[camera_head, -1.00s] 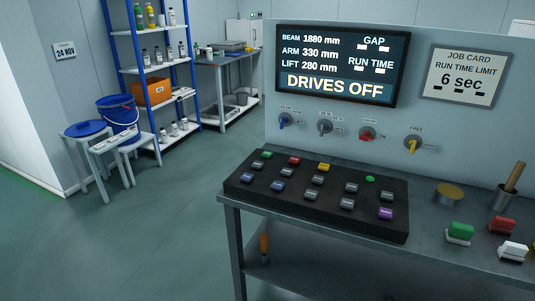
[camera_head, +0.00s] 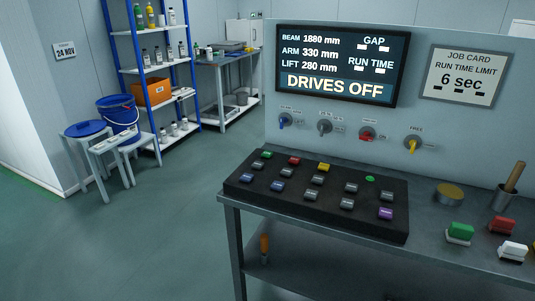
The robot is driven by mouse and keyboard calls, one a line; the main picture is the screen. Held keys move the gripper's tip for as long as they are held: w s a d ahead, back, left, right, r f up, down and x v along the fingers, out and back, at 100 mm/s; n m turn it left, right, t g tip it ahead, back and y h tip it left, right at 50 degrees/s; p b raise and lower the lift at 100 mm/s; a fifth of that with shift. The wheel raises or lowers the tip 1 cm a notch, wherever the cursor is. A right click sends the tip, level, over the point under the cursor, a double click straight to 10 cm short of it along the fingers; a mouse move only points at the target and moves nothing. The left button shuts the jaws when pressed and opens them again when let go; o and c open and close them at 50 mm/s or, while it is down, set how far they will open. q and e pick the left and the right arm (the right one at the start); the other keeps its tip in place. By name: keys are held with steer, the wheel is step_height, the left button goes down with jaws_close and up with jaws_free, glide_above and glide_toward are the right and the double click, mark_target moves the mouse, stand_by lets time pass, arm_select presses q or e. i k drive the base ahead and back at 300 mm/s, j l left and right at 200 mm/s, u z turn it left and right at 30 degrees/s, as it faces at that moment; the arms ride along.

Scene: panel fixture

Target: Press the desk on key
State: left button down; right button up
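A black key desk (camera_head: 316,212) lies on the grey bench, with rows of keys on its sloped top. It has a green key (camera_head: 266,155) at the back left, a red key (camera_head: 294,161), a yellow key (camera_head: 323,167), a purple key (camera_head: 386,213) at the front right, and several grey and blue keys. A small round green spot (camera_head: 370,179) shows near its back right. The key labels are too small to read. The screen (camera_head: 336,65) above reads "DRIVES OFF", beam 1880 mm, arm 330 mm, lift 280 mm. Neither gripper is in view.
Open floor lies left of the bench.

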mark_target(266, 154)
steer(key=i+j, duration=0.2)
steer(key=j, duration=0.15)
steer(key=i+j, duration=0.2)
steer(key=j, duration=0.15)
steer(key=i+j, duration=0.2)
steer(key=j, duration=0.15)
steer(key=z, duration=1.4)
